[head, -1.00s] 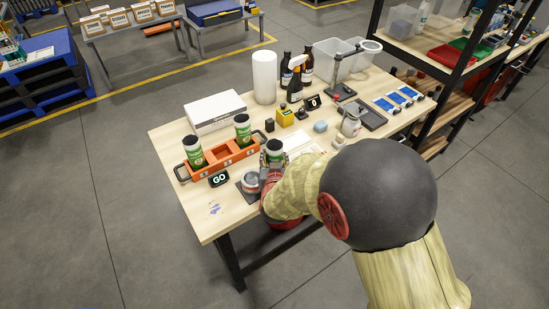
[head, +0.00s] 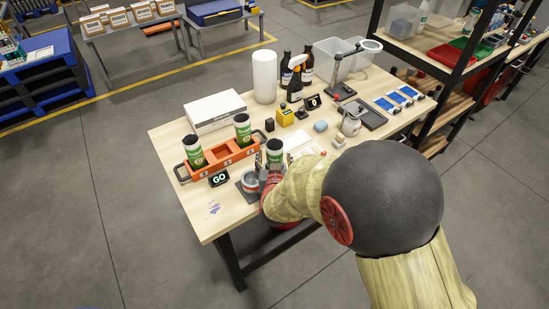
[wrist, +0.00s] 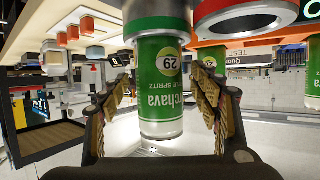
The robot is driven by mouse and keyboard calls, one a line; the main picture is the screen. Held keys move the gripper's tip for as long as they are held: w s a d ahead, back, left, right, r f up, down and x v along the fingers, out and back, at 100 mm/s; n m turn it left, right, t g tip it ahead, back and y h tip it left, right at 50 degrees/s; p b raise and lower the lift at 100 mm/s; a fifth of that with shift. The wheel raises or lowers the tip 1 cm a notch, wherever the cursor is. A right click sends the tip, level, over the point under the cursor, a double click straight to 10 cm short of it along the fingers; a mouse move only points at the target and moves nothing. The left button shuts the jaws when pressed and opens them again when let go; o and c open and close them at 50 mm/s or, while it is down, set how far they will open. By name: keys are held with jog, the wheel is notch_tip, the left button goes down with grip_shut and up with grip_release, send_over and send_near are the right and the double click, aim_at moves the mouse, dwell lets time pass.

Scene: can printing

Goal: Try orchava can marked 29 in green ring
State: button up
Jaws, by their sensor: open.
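The green orchava can (wrist: 160,85) marked 29 shows upside down in the wrist view, between my open fingers with gaps on both sides. Its lower end is at the green ring (wrist: 158,25), a wider green band that appears to surround it. In the head view the can (head: 275,148) stands upright at the table's front. My gripper (wrist: 162,105) is open around the can; in the head view my arm mostly hides it. A red ring (wrist: 245,14) sits beside the green one, and it also shows in the head view (head: 250,181).
An orange carrier (head: 222,158) holds two similar cans behind the rings. A black GO sign (head: 218,179) stands to the left. A white box (head: 214,111), a paper roll (head: 264,77) and bottles stand farther back. The table's front left corner is mostly clear.

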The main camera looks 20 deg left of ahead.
jog(key=v, duration=1)
jog(key=s+a+f+g, duration=0.2)
jog(key=s+f+g, duration=0.2)
jog(key=s+f, duration=0.35)
jog(key=s+d+r+n+g, duration=0.1)
jog(key=s+d+n+g, duration=0.15)
jog(key=s+g, duration=0.4)
jog(key=s+d+r+m+t+h, duration=0.1)
jog(key=s+d+r+m, duration=0.1)
jog(key=d+r, duration=0.5)
jog(key=s+d+r+m+t+h, duration=0.1)
jog(key=s+d+r+m, duration=0.1)
jog(key=d+r, duration=0.6)
jog(key=s+d+r+m+t+h, duration=0.1)
jog(key=d+r, duration=0.6)
jog(key=d, duration=1.1)
jog(key=shift+s+r+m+h, duration=0.15)
jog(key=shift+s+m+h, duration=0.35)
jog(key=shift+s, duration=0.3)
jog(key=shift+d, duration=0.15)
jog(key=shift+c, duration=0.2)
